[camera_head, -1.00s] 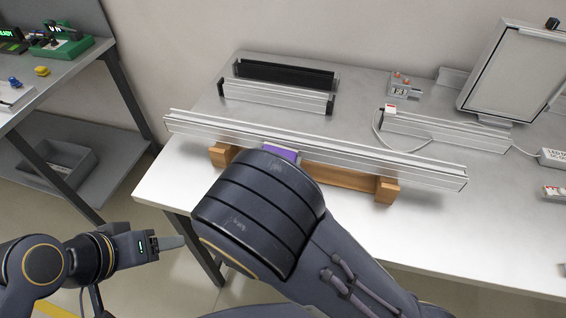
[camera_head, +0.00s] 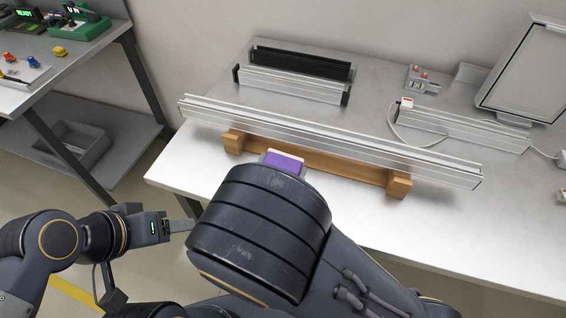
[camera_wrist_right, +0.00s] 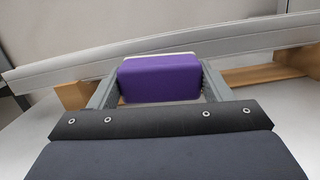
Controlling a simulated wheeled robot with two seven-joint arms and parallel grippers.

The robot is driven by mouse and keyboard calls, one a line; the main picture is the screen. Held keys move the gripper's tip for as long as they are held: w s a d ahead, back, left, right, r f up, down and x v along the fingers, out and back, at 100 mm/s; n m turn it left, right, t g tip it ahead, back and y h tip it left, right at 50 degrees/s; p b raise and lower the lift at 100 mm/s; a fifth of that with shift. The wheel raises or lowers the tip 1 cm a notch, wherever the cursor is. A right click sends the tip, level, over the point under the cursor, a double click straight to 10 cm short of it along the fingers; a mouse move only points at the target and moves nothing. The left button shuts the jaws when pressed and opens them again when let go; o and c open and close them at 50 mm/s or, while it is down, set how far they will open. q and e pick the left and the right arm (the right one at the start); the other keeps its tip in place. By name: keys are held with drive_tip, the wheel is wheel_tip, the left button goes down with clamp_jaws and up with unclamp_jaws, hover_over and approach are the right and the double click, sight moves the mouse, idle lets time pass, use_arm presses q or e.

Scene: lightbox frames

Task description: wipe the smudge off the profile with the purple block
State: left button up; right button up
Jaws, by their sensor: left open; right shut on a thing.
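The long silver profile (camera_head: 330,139) lies across a wooden rest (camera_head: 345,168) on the bench, and I see no smudge on its visible faces. The purple block (camera_head: 284,162), with a pale layer on its far side, is in front of the profile and appears apart from it. My right gripper (camera_wrist_right: 160,82) is shut on the purple block, with one finger at each side, as the right wrist view shows. In the head view my right arm hides most of that gripper. My left gripper (camera_head: 181,226) is open and empty, low at the left, off the bench's front edge.
Black and silver frame pieces (camera_head: 295,80) lie behind the profile. A switch box (camera_head: 421,84), a light bar (camera_head: 465,128) with a cable and a panel (camera_head: 528,70) stand at the back right. The bench front (camera_head: 455,235) is clear. A side shelf (camera_head: 60,90) is at the left.

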drive_tip(key=shift+s, duration=0.1)
drive_tip(key=shift+r+v, duration=0.2)
drive_tip(key=shift+v, duration=1.2)
